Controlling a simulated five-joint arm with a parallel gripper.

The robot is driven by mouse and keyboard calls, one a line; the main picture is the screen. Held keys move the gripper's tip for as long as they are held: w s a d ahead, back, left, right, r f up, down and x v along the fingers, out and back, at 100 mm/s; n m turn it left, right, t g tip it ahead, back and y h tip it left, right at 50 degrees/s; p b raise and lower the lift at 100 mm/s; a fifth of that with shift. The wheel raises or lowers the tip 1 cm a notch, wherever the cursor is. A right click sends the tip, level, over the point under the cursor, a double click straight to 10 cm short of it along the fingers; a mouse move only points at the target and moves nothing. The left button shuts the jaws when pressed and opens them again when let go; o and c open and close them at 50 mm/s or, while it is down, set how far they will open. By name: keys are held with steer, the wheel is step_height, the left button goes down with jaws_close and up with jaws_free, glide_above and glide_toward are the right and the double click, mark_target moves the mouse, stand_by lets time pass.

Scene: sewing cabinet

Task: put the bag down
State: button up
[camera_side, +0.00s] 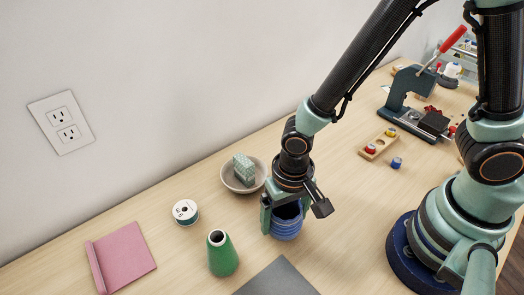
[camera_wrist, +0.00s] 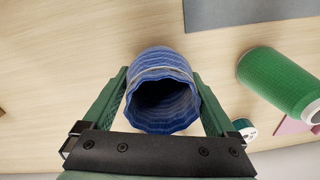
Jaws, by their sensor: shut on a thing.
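The bag is a blue, ribbed, open-topped pouch with a pale band around it. In the wrist view the bag (camera_wrist: 163,75) sits between the two green fingers of my gripper (camera_wrist: 163,92), and its dark open mouth faces the camera. In the side view the bag (camera_side: 287,227) shows below my gripper (camera_side: 285,212), which is shut on it. The bag is upright, at or just above the wooden table (camera_side: 150,215). I cannot tell whether its bottom touches the wood.
A bowl (camera_side: 228,178) with a patterned green block (camera_side: 244,168) stands behind-left of the bag. A green cone (camera_side: 222,257), a ribbon spool (camera_side: 185,212), pink cloth (camera_side: 122,257) and a grey mat (camera_side: 278,280) lie left and in front. A wooden tray (camera_side: 379,143) is at right.

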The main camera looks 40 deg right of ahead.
steer(key=shift+f, duration=0.5)
steer(key=o, duration=1)
steer(key=shift+f, duration=0.1)
step_height(320, 180, up, 12)
steer(key=w+d+r+n+t, duration=0.1)
steer(key=w+d+r+t, duration=0.1)
steer(key=d+r, duration=0.4)
steer(key=w+d+r+n+t, duration=0.2)
steer(key=d+r, duration=0.4)
steer(key=d, duration=0.6)
steer(key=shift+r+t, duration=0.2)
steer(key=shift+t, duration=0.4)
